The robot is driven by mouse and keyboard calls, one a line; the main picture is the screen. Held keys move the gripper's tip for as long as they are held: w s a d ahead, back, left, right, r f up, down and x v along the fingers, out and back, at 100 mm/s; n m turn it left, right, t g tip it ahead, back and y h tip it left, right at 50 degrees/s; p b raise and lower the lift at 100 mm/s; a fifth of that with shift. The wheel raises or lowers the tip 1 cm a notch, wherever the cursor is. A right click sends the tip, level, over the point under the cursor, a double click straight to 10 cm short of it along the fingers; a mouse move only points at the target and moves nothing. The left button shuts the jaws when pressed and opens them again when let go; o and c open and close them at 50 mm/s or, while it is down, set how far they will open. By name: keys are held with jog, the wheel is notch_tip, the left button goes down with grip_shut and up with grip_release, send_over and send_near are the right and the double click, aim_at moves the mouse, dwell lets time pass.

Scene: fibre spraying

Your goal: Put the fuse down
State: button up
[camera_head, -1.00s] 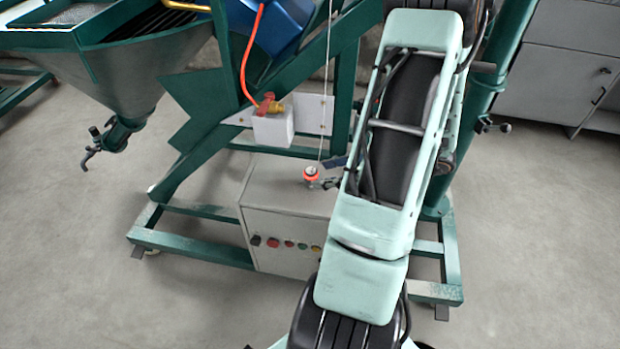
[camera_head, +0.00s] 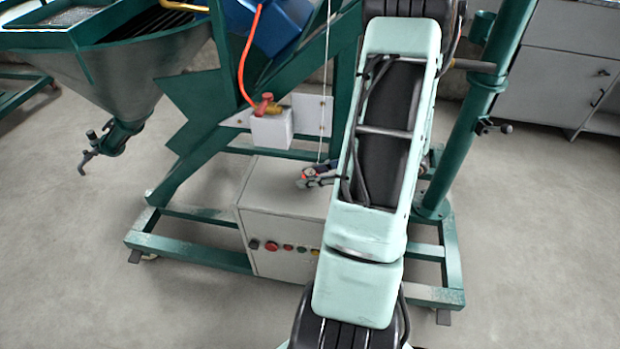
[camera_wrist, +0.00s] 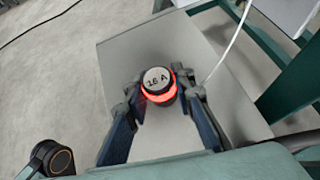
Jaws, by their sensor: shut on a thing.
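The fuse (camera_wrist: 158,80) is a short round piece with a pale top marked "16 A" and a glowing red ring. My gripper (camera_wrist: 161,97) is shut on it, one fingertip on each side, in the wrist view. The fuse lies over the top of the grey control box (camera_wrist: 120,62); I cannot tell whether it touches the box. In the head view my gripper (camera_head: 319,176) is over the same box (camera_head: 262,195), with a little of the fuse's red (camera_head: 305,173) showing. My arm hides the right part of the box there.
A green steel frame (camera_head: 190,258) surrounds the box. A white block with a red and brass valve (camera_head: 272,128) is mounted above it. A thin white cable (camera_wrist: 232,45) runs down close to my gripper. Buttons (camera_head: 271,246) line the box's front. Open floor lies left and right.

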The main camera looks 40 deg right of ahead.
grip_shut()
jog(key=shift+r, duration=0.15)
